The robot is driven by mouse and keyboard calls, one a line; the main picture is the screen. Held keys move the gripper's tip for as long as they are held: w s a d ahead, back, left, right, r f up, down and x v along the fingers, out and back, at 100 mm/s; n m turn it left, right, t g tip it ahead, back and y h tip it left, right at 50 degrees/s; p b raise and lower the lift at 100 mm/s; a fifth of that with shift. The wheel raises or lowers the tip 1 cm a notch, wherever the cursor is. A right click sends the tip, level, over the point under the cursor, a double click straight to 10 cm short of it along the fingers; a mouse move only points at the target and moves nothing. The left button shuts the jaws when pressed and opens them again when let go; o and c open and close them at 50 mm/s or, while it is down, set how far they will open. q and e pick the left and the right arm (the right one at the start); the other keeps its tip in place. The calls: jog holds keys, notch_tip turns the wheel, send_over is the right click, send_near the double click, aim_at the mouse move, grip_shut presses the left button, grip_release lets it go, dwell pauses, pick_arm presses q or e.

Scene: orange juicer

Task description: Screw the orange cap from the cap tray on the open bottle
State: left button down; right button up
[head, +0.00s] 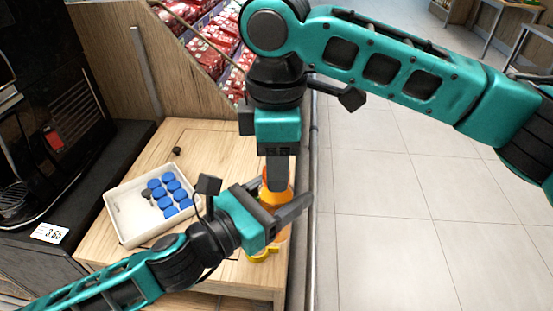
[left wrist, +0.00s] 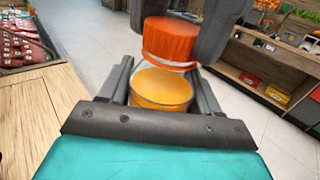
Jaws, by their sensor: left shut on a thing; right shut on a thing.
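The bottle (left wrist: 160,88) holds orange juice and stands between the fingers of my left gripper (left wrist: 163,95), which is shut on it. In the head view the left gripper (head: 285,208) comes in from the left and partly hides the bottle (head: 284,237). The orange cap (left wrist: 170,40) is at the top of the bottle in the left wrist view, over its clear neck. I cannot tell whether it is seated. The dark fingers of my right gripper (head: 278,172) come down from above and are shut on the cap. The white cap tray (head: 122,215) holds several blue caps (head: 170,190).
The tray is on a wooden counter (head: 205,150), left of the bottle. A small dark knob (head: 176,151) is behind the tray. A yellow object (head: 262,254) is near the counter's right edge. A black machine (head: 50,110) stands at left. Tiled floor (head: 400,220) is open at right.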

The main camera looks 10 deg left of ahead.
jog(key=m, duration=0.7)
jog(key=shift+m, duration=0.4)
jog(key=m, duration=0.6)
jog(key=shift+m, duration=0.4)
jog(key=o, duration=1.3)
jog(key=shift+c, duration=0.2)
notch_tip(320, 180, up, 12)
jog(key=shift+f, duration=0.1)
